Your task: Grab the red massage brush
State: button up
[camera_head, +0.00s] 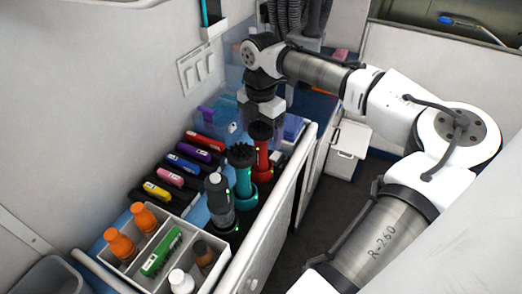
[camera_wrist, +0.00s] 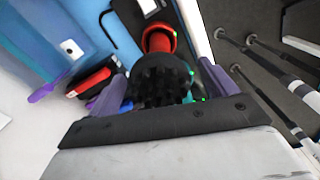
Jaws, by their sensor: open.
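The red massage brush (camera_head: 263,161) stands upright on the counter in the head view, with a black bristled head at its top. My gripper (camera_head: 262,120) is over its top, pointing down. In the wrist view the bristled head and red body of the brush (camera_wrist: 158,40) show between the two purple fingers of my gripper (camera_wrist: 160,88). The fingers are open, one to each side of the black head. I cannot tell whether they touch it.
A teal brush (camera_head: 243,180) stands just in front of the red one, and a grey bottle (camera_head: 218,195) stands nearer. Several coloured-handled tools (camera_head: 183,163) lie along the wall. A white divided box (camera_head: 150,238) holds bottles. A raised white edge (camera_head: 283,190) runs along the counter's right.

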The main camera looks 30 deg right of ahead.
jog(key=shift+f, duration=0.1)
jog(key=shift+c, duration=0.2)
jog(key=c, duration=1.8)
